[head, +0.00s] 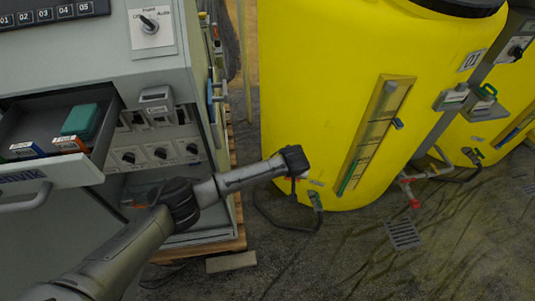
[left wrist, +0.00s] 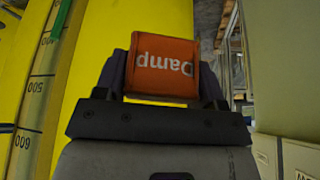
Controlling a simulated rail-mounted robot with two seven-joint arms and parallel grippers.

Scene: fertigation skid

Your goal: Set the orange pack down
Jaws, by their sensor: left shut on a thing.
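The orange pack (left wrist: 162,68) has white lettering reading "Damp", upside down in the left wrist view. My left gripper (left wrist: 162,80) is shut on it, with one dark finger on each side. In the head view my left arm reaches in from the lower left, and its wrist end is in front of the lower part of the yellow tank. The gripper there is mostly hidden by my wrist, so the pack is hard to make out. My right gripper is not in view.
A yellow tank (head: 310,80) with a level gauge (head: 372,135) stands close beyond my wrist. At left is a grey cabinet (head: 75,60) with an open drawer (head: 98,161) holding several small boxes, one teal (head: 80,120). The floor has a drain grate (head: 403,234) and a dark hose.

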